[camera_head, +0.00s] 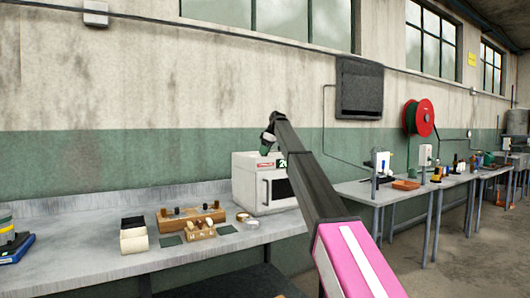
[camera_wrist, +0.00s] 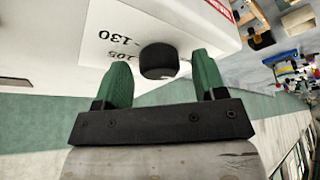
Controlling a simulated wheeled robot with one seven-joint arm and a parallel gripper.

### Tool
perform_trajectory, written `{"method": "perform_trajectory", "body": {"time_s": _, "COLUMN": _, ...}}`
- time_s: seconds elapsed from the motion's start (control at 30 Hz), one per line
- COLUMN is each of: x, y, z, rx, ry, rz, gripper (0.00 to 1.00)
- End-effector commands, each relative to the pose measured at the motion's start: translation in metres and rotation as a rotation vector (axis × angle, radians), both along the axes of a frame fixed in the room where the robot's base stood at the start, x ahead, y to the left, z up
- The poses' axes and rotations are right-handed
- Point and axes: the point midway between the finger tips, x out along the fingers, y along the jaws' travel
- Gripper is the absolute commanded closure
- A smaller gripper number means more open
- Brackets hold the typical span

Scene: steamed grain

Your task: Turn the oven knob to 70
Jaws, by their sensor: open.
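The white oven (camera_head: 243,187) stands on the grey workbench, with a dark door window and a green display. In the wrist view, part of the white oven (camera_wrist: 205,22) shows upside down. Its black round knob (camera_wrist: 159,61) has the printed numbers 130 and 105 beside it. My gripper (camera_wrist: 158,72) is open, with one green finger to each side of the knob and visible gaps between. I cannot tell how far the fingertips reach past the knob. In the head view, my gripper (camera_head: 267,143) is small at the oven's upper front; the knob is not discernible there.
The workbench (camera_head: 90,265) carries a wooden block with knobs (camera_head: 192,217), a smaller wooden piece (camera_head: 200,232), a black-and-cream box (camera_head: 134,238) and a tape roll (camera_head: 243,217) left of and before the oven.

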Motion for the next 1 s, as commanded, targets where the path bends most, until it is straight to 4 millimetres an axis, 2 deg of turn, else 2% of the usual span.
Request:
{"method": "perform_trajectory", "body": {"time_s": 0.03, "x": 0.0, "y": 0.0, "z": 0.0001, "rx": 0.0, "ry": 0.0, "rz": 0.0, "gripper": 0.45}}
{"method": "perform_trajectory", "body": {"time_s": 0.1, "x": 0.0, "y": 0.0, "z": 0.0001, "rx": 0.0, "ry": 0.0, "rz": 0.0, "gripper": 0.68}}
{"method": "perform_trajectory", "body": {"time_s": 0.17, "x": 0.0, "y": 0.0, "z": 0.0001, "rx": 0.0, "ry": 0.0, "rz": 0.0, "gripper": 0.85}}
{"method": "perform_trajectory", "body": {"time_s": 0.57, "x": -0.001, "y": -0.0001, "z": 0.0, "rx": 0.0, "ry": 0.001, "rz": -0.049, "gripper": 0.85}}
{"method": "perform_trajectory", "body": {"time_s": 0.77, "x": -0.0021, "y": -0.0001, "z": -0.0003, "rx": -0.001, "ry": 0.0, "rz": -0.168, "gripper": 0.85}}
{"method": "perform_trajectory", "body": {"time_s": 1.0, "x": -0.003, "y": 0.0005, "z": -0.0006, "rx": -0.001, "ry": 0.0, "rz": -0.383, "gripper": 0.85}}
